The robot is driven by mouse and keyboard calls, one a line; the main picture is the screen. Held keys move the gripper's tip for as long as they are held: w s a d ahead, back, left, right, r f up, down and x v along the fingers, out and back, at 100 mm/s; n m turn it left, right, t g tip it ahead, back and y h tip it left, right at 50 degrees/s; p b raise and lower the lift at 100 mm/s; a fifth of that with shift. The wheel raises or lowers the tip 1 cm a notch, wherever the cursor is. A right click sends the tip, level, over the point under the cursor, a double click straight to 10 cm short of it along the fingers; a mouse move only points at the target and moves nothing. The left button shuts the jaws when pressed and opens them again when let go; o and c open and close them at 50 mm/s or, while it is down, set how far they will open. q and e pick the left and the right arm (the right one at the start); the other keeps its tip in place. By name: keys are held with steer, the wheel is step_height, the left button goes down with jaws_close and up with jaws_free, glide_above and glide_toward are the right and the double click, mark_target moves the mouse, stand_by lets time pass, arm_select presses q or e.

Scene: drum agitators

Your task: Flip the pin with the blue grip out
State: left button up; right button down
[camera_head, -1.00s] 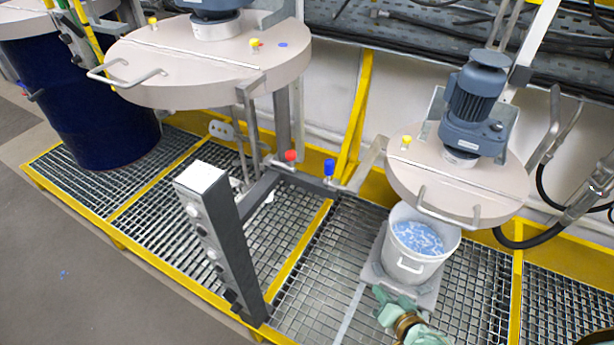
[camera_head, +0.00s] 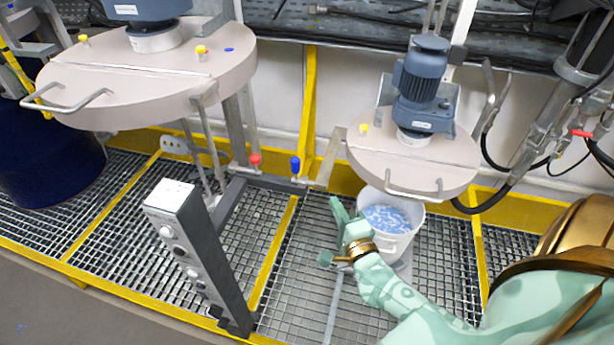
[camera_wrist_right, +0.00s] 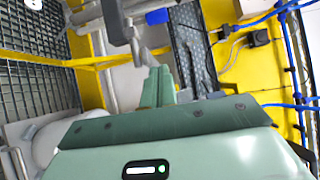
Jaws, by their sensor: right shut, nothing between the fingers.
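The pin with the blue grip (camera_head: 295,166) stands upright on the dark frame between the two drum stations, right of a similar pin with a red grip (camera_head: 254,161). My right gripper (camera_head: 338,208) is to the right of the blue grip and nearer to me, apart from it, in front of the white bucket. In the right wrist view, the fingers (camera_wrist_right: 158,80) are together and empty. A blue piece that looks like the grip (camera_wrist_right: 157,16) shows beyond them at the top. My left gripper is not in view.
The white bucket (camera_head: 399,242) with blue-white contents stands under the right lid (camera_head: 430,165) and its motor. A grey control post (camera_head: 205,255) stands at front left. A yellow upright (camera_head: 308,105) rises behind the pins. Open grating lies between post and gripper.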

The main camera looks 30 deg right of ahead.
mark_target(323, 182)
steer(key=b+x, duration=0.1)
steer(key=x, duration=0.7)
steer(key=shift+w+d+f, duration=0.1)
steer(key=shift+w+d, duration=0.05)
steer(key=shift+w, duration=0.2)
steer(key=w+a, duration=0.2)
steer(key=w, duration=0.1)
steer(key=shift+w, duration=0.25)
steer(key=shift+a, duration=0.1)
steer(key=w+a, duration=0.3)
steer(key=w, duration=0.1)
steer(key=shift+w+a, duration=0.25)
steer(key=shift+a, duration=0.15)
